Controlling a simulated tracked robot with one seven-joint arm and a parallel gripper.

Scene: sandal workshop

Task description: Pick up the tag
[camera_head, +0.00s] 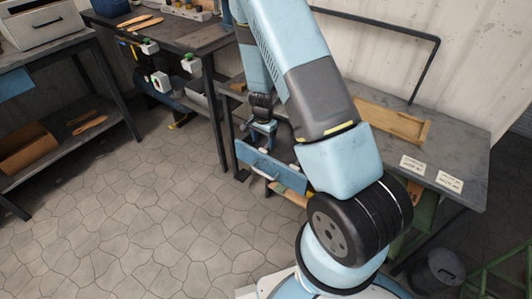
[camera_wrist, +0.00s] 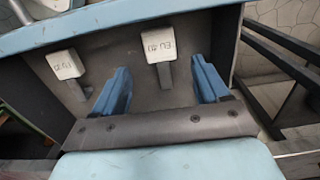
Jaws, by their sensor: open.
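Two tags with white square heads, dark lettering and grey stems lie in the open drawer in the wrist view: a left tag (camera_wrist: 66,64) and a right tag (camera_wrist: 158,43). I cannot tell which one is meant. My gripper (camera_wrist: 162,85) is open, its two blue fingers apart. The right tag's stem points down into the gap between the fingers; I see no contact. The left tag is outside the left finger. In the head view my gripper (camera_head: 263,127) points down over the blue-fronted drawer (camera_head: 270,168); the tags are too small to tell apart there.
The drawer's blue wall (camera_wrist: 130,14) edges the wrist view's top. The workbench (camera_head: 465,150) bears a shallow wooden tray (camera_head: 393,122) and two white cards, one (camera_head: 412,165) left of the other (camera_head: 449,181). A second bench (camera_head: 190,35) stands behind left. The tiled floor (camera_head: 130,210) is clear.

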